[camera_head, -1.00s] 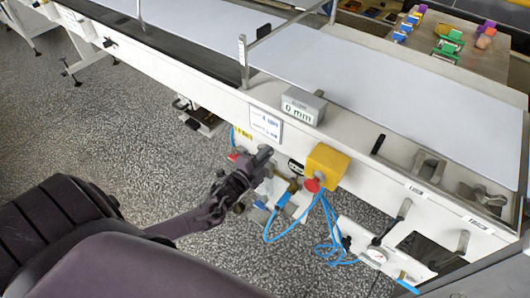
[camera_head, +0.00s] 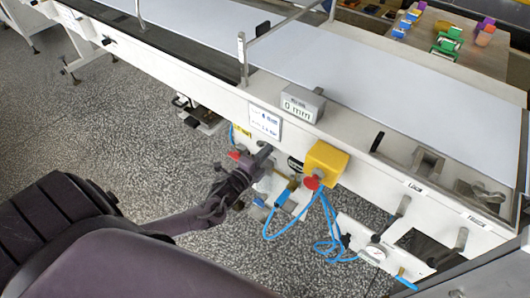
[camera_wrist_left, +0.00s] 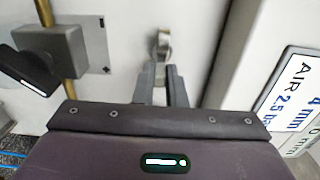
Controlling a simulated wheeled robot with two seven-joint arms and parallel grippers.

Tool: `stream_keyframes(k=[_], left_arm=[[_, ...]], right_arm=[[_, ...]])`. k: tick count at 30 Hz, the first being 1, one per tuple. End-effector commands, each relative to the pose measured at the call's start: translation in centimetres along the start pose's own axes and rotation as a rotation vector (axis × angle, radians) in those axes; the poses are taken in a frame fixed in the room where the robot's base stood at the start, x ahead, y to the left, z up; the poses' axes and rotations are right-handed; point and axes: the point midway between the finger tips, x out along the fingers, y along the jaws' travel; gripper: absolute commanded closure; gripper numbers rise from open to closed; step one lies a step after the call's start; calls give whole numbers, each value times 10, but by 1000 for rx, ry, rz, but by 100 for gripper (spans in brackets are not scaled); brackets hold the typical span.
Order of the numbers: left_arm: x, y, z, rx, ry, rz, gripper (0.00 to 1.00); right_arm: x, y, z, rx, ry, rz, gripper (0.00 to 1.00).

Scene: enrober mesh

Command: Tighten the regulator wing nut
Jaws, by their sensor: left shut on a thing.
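The metal wing nut (camera_wrist_left: 162,45) shows in the left wrist view as a small grey looped piece against the pale machine face. My left gripper (camera_wrist_left: 162,72) is shut on it, with a finger on each side of its lower part. In the head view my left gripper (camera_head: 262,156) reaches in from the left to the fittings under the conveyor edge. There the gripper hides the nut. My right gripper is not in view.
A dark-handled grey block (camera_wrist_left: 52,55) is left in the wrist view.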

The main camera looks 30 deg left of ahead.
Motion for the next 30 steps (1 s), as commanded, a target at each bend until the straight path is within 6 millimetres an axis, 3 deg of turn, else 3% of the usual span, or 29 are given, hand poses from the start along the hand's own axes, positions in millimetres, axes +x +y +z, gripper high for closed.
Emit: stream_keyframes(k=[2,3,7,17,30], left_arm=[[-1,2,0,1,1,4,100],[-1,2,0,1,1,4,85],[-1,1,0,1,1,3,68],[-3,1,0,-1,1,2,67],[-69,2,0,-1,1,5,67]], right_arm=[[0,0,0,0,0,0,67],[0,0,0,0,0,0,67],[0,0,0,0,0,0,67],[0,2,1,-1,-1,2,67],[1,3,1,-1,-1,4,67]])
